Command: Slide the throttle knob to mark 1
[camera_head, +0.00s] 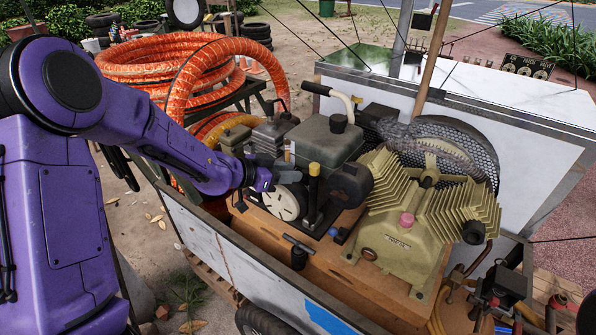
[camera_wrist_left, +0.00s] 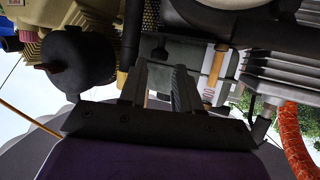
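My left gripper (camera_head: 268,181) is in front of the engine, close to its white round starter cover (camera_head: 284,203). In the left wrist view its two fingers (camera_wrist_left: 158,90) stand apart with a gap between them, and no held thing shows. A tan handle (camera_head: 287,152) beside a small pale plate stands just beyond the gripper; it also shows in the left wrist view (camera_wrist_left: 216,65), to the right of the fingers. A black post with a yellow top (camera_head: 314,169) stands right of the gripper. I cannot tell for sure which is the throttle knob; the marks are unreadable. My right gripper is out of view.
The grey engine tank (camera_head: 323,140) and dark muffler (camera_head: 350,186) crowd the gripper. A finned tan compressor (camera_head: 405,235) stands to the right. A black T-handle (camera_head: 299,251) rises in front. Orange hose (camera_head: 190,75) coils behind on the left.

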